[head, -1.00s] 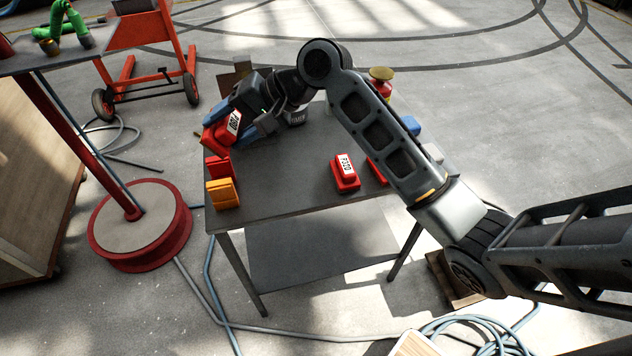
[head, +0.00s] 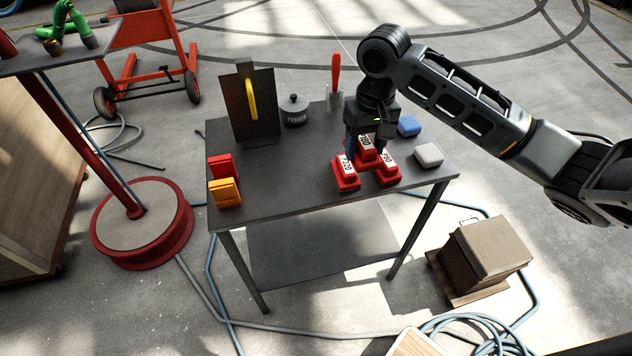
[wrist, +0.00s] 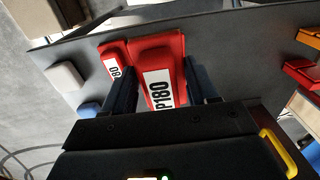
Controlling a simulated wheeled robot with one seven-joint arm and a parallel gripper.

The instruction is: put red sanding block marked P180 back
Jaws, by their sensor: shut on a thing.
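My gripper (head: 366,150) points down over the right half of the grey table (head: 290,195). It is shut on the red sanding block (head: 369,155), whose white label reads P180 in the wrist view (wrist: 160,85). The held block is just behind and between two other red blocks. The left one (head: 345,184) seems marked P120. The right one (head: 388,179) has a label I cannot fully read; a red block with a partly readable label also shows beside the held one in the wrist view (wrist: 115,60). Whether the held block touches the table or its neighbours I cannot tell.
A blue block (head: 409,126) and a pale grey block (head: 428,155) lie to the right. A black upright board (head: 240,115), a primer pot (head: 294,112) and a red-handled tool (head: 335,75) stand behind. Red (head: 220,166) and orange (head: 225,193) pieces sit at the left edge.

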